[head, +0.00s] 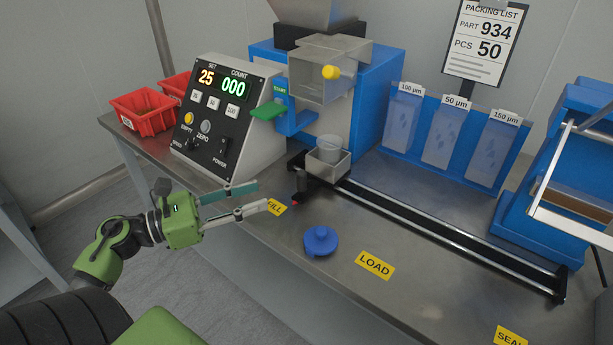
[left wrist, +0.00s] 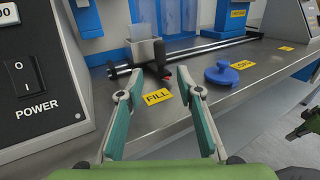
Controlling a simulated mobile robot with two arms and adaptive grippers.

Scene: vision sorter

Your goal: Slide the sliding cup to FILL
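The sliding cup is a small grey open box (head: 342,170) with a clear cup (head: 328,147) in it. It sits at the left end of the black rail, below the hopper outlet. A dark handle with a red tip (head: 296,200) sticks out at its front; the handle also shows in the left wrist view (left wrist: 161,57). The yellow FILL label (head: 275,207) lies on the table in front of it. My left gripper (head: 262,196) is open and empty beside the label, its fingers apart from the handle. In the left wrist view, a green arm part (left wrist: 306,122) is cut off at the right edge.
The rail (head: 440,236) runs right past the LOAD label (head: 375,264) toward SEAL (head: 509,337). A blue lid-like piece (head: 321,241) lies on the table before the rail. The counter box (head: 226,112) stands left of the cup. Bare table lies around the LOAD label.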

